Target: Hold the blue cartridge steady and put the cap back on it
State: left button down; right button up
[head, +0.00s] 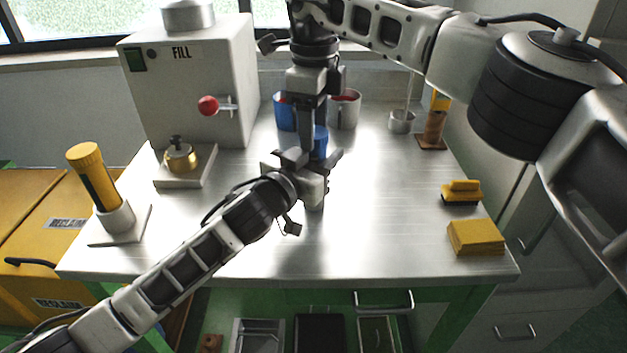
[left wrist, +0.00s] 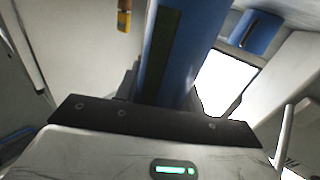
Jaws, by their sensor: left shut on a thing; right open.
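The blue cartridge (head: 320,142) stands near the middle of the steel bench, partly hidden behind my grippers. My left gripper (head: 306,160) is shut on it, low on its body. In the left wrist view the cartridge (left wrist: 188,50) rises from the jaws, with a dark strip along its side. My right gripper (head: 308,130) points down from above and is open, its fingers beside the cartridge's upper end in the picture. I cannot tell whether they touch it. I cannot make out the cap; the cartridge's top is hidden.
A fill machine (head: 190,80) with a red knob stands back left, a brass pot (head: 180,158) before it. A yellow cartridge (head: 92,178) leans in a white holder. A blue container (head: 284,112) and grey mug (head: 345,108) stand behind.

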jog(key=shift+s+a, duration=0.25)
notch_tip(320, 180, up, 4)
jog(key=shift+r, duration=0.1)
jog(key=shift+d+r, duration=0.1)
jog(key=shift+r, duration=0.05)
jog(key=shift+w, duration=0.1)
jog(key=shift+c, duration=0.2)
jog(key=shift+r+n, duration=0.1)
jog(key=shift+n, duration=0.2)
jog(key=n, duration=0.1)
jog(key=r+n, duration=0.1)
jog(key=shift+n, duration=0.4)
notch_tip(320, 180, up, 2)
jog(key=n, duration=0.4)
jog(key=shift+r+n, duration=0.15)
jog(key=shift+n, duration=0.25)
